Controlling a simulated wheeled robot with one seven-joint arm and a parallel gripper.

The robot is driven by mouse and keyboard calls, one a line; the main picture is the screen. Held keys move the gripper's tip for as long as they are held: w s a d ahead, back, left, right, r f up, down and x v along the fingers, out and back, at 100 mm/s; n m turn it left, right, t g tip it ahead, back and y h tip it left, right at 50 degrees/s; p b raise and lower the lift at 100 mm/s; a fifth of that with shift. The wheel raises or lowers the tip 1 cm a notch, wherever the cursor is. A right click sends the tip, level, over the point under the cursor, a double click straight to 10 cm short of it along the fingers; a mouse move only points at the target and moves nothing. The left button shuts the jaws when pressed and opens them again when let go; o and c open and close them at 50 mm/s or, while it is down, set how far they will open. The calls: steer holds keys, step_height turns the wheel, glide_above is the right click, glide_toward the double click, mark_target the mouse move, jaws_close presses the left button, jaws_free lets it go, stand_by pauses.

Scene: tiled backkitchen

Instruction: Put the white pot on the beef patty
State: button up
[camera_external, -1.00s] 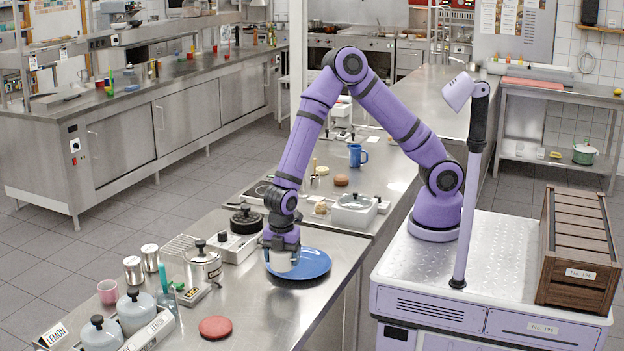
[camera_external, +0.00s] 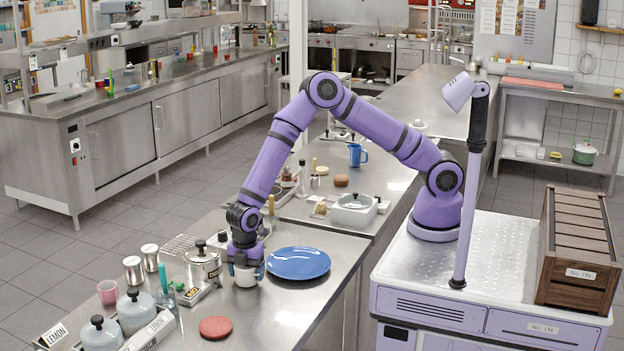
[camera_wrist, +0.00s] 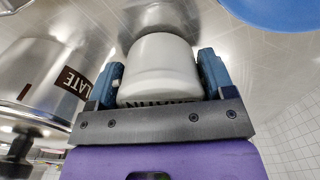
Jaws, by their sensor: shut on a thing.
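My gripper (camera_external: 246,268) is shut on the white pot (camera_external: 247,279), which hangs below the fingers close to the steel counter; whether it touches the counter I cannot tell. In the wrist view the white pot (camera_wrist: 160,72) sits between the two blue fingers of my gripper (camera_wrist: 160,75). The beef patty (camera_external: 215,327) is a flat reddish-brown disc lying on the counter, nearer the camera and to the left of my gripper. The patty is not visible in the wrist view.
A blue plate (camera_external: 298,263) lies just right of the pot. A steel pot with a lid (camera_external: 203,267) stands close on the left. Lidded canisters (camera_external: 136,312), a pink cup (camera_external: 108,292) and a teal-handled tool (camera_external: 164,285) stand further left. The counter around the patty's right side is clear.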

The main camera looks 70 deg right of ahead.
steer(key=shift+f, duration=0.1)
steer(key=o, duration=1.1)
step_height(320, 180, up, 12)
steer(key=shift+r, duration=0.2)
steer(key=shift+w+d+r, duration=0.1)
steer(key=shift+d+r, duration=0.1)
steer(key=shift+r, duration=0.05)
steer(key=s+d+r+m+t, duration=0.15)
steer(key=d+r+m, duration=0.35)
steer(key=d+r, duration=0.75)
steer(key=s+d+r+m+t, duration=0.1)
steer(key=s+d+r+m, duration=0.25)
steer(key=d+r, duration=0.85)
steer(key=s+d+m+t, duration=0.1)
steer(key=s+d+m, duration=0.2)
steer(key=s+d, duration=0.3)
steer(key=s+d+m, duration=0.4)
steer(key=s+d, duration=0.3)
steer(key=s+d+m+t, duration=0.1)
steer(key=s+d+m, duration=0.3)
steer(key=s+d, duration=0.3)
steer(key=shift+s+d+r+t, duration=0.2)
steer(key=shift+d+r+t, duration=0.05)
steer(key=shift+r+t, duration=0.1)
